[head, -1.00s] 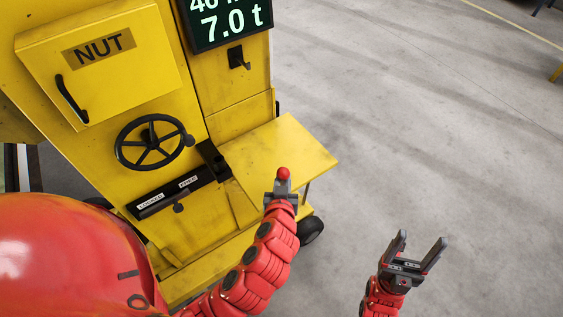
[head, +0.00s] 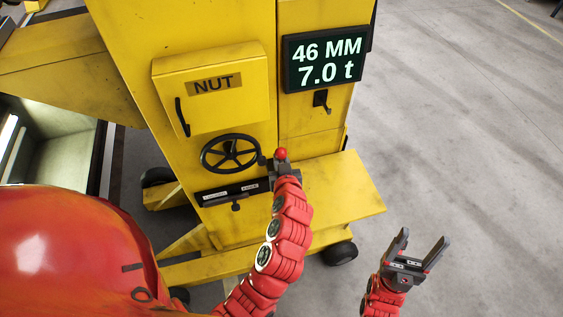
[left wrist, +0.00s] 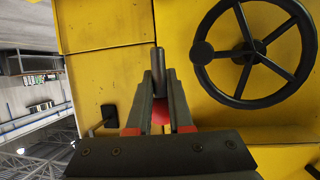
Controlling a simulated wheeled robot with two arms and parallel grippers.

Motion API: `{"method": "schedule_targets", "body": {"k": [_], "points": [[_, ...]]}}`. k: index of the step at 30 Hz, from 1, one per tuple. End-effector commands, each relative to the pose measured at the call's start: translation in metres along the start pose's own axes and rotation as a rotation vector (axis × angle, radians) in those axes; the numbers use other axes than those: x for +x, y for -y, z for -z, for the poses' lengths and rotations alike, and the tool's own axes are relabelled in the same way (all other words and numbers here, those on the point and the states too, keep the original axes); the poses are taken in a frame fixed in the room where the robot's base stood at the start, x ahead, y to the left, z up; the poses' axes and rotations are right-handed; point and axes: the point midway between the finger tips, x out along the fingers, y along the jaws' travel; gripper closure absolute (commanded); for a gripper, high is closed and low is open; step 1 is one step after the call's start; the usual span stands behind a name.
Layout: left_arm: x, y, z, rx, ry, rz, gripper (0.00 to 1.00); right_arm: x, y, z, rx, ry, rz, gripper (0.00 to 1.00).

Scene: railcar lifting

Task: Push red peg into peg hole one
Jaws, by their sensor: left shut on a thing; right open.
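My left gripper (head: 282,168) is shut on the red peg in front of the yellow machine. The peg's red ball end (head: 281,153) shows above the fingers in the head view. In the left wrist view the peg's grey shaft (left wrist: 159,68) sticks out past the left fingertips (left wrist: 159,92), with the machine's yellow face behind it. The gripper is just right of the black handwheel (head: 230,153) and near the right end of a black labelled strip (head: 214,194). I cannot make out peg hole one. My right gripper (head: 421,243) is open and empty over the floor.
A yellow NUT box (head: 212,103) and a display reading 46 MM and 7.0 t (head: 327,62) are on the machine. A black hook (head: 322,100) hangs below the display. A yellow shelf (head: 352,192) juts out at the right. The floor to the right is clear.

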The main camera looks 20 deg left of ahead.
Motion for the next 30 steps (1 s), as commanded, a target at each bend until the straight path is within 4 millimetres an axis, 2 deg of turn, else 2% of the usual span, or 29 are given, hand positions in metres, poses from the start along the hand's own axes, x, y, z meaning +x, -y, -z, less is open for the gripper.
{"method": "schedule_targets", "body": {"k": [8,15,30], "points": [[0.0,0.0,-0.002,0.0,-0.001,0.0,1.0,-0.003,0.0,-0.001,0.0,0.0,0.0,0.3],[0.002,0.0,-0.005,0.0,-0.001,-0.001,1.0,-0.016,0.001,-0.003,0.0,0.0,0.0,0.3],[0.021,0.0,-0.051,0.002,-0.001,-0.001,1.0,-0.066,0.003,-0.011,0.0,0.0,0.0,0.3]]}}
